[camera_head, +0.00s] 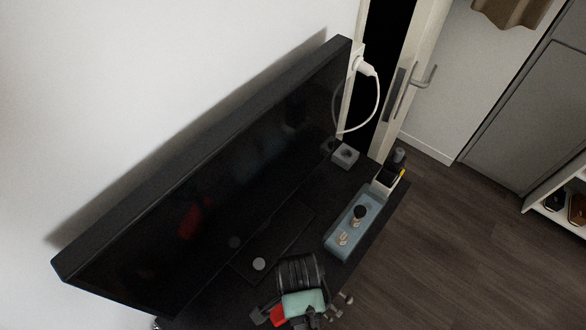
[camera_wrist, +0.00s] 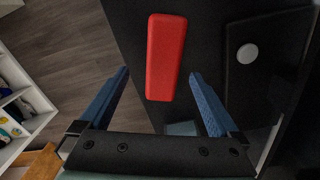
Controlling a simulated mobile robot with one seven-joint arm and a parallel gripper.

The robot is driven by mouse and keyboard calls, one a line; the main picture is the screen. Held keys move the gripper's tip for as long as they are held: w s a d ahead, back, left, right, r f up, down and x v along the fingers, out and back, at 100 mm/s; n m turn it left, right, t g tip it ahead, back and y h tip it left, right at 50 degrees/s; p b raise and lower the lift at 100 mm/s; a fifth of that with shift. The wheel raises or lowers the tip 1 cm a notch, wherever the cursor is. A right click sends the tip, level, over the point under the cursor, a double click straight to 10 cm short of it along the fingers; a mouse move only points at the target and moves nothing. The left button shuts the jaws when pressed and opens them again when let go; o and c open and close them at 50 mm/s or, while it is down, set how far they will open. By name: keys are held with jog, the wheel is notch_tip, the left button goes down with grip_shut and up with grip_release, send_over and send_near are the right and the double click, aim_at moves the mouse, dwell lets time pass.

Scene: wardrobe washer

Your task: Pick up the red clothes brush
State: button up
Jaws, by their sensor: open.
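The red clothes brush (camera_wrist: 165,55) shows in the wrist view as a long, smooth red bar on the dark tabletop (camera_wrist: 205,25). Its near end lies between the lines of my two fingers. My gripper (camera_wrist: 159,73) is open and empty, with one blue finger on each side of the brush. I cannot tell how far above it the fingers are. In the head view a small part of the red brush (camera_head: 278,316) shows at the bottom, mostly hidden by my arm and gripper.
A large black screen (camera_head: 230,190) leans along the wall side of the table. A blue-grey tray (camera_head: 337,244) with small items, a pen cup (camera_head: 384,181) and a grey box (camera_head: 345,156) stand to the right. A white round piece (camera_wrist: 247,54) sits near the brush. White shelves (camera_wrist: 22,105) stand beyond the floor.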

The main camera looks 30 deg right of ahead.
jog(key=shift+w+a+f+p, duration=0.1)
jog(key=shift+f+p, duration=0.15)
jog(key=shift+f, duration=1.2)
jog(key=shift+w+a+f+p, duration=0.1)
jog(key=shift+f+p, duration=0.1)
jog(key=shift+f, duration=1.2)
jog(key=shift+c, duration=0.3)
jog(key=c, duration=1.5)
